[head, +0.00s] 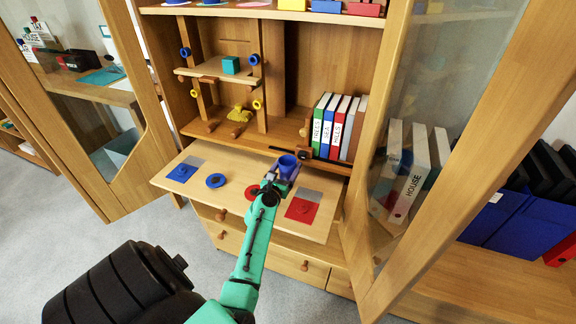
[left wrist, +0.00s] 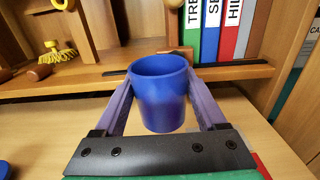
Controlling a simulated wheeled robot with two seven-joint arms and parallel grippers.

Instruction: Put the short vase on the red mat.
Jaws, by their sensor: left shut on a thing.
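A short blue vase (head: 287,166), shaped like a plain open cup, is between the fingers of my left gripper (head: 283,173). In the left wrist view, the vase (left wrist: 160,98) is upright with its rim on top, and both purple fingers close on its sides. It is over the back part of the pull-out board; I cannot tell whether its base touches the board. The red mat (head: 301,211), a red square with a grey strip behind it, lies on the board to the right of my left gripper. Nothing stands on it. My right gripper is not in view.
The pull-out board (head: 325,230) also bears a blue mat (head: 181,172), a blue ring (head: 215,180) and a red disc (head: 251,192), partly hidden by my arm. Binders (head: 336,127) stand on the shelf behind. Open glass doors flank the board.

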